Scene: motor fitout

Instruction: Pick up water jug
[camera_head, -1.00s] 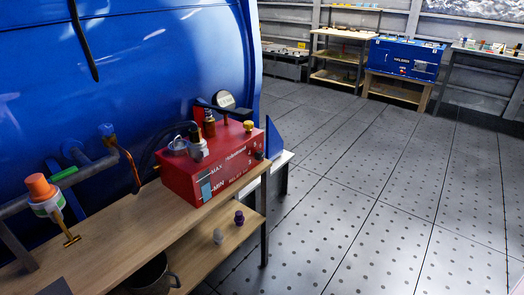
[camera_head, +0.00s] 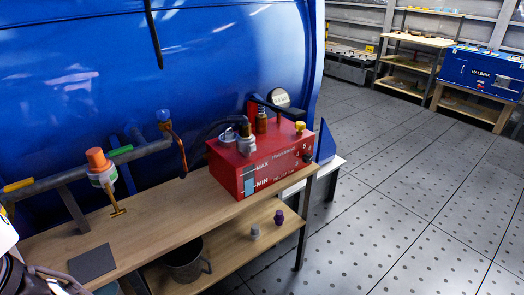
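A dark grey metal jug (camera_head: 186,262) with a side handle stands upright on the lower shelf of the wooden bench. It is the only jug-like vessel I see, and I cannot tell whether it holds water. The upper board hides part of its top. My gripper's fingers do not show in this view. A white and dark piece with cables at the lower left edge looks like part of my arm, well left of the jug.
The wooden bench top (camera_head: 150,215) overhangs the lower shelf (camera_head: 232,252). A red box (camera_head: 262,163) stands on top. A purple item (camera_head: 279,217) and a grey item (camera_head: 255,231) share the shelf. The floor right is clear.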

